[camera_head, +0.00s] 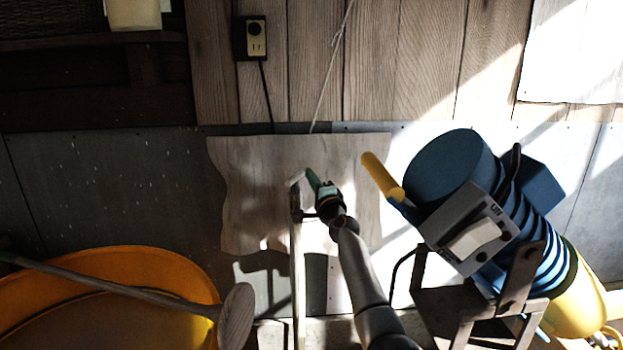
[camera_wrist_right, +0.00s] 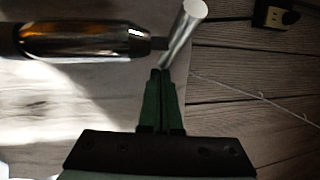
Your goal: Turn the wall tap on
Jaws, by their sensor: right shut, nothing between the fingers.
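The wall tap (camera_head: 297,181) shows in the head view at the top of a slim upright pipe, in front of a pale wooden board. In the right wrist view its short, bright metal lever (camera_wrist_right: 184,34) slants up to the right from the end of a glossy, rounded metal body (camera_wrist_right: 80,42). My right gripper (camera_head: 312,174) has green fingers and is beside the tap's top, on its right. In the wrist view the fingertips (camera_wrist_right: 160,72) are together and empty, right at the lever's lower end; I cannot tell whether they touch it. My left gripper is not in view.
A large orange tub (camera_head: 130,262) with a long-handled wooden tool (camera_head: 130,292) across it stands at lower left. A blue and yellow machine (camera_head: 450,170) on a stand is at right. A socket (camera_head: 256,38) with a hanging cord is on the plank wall.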

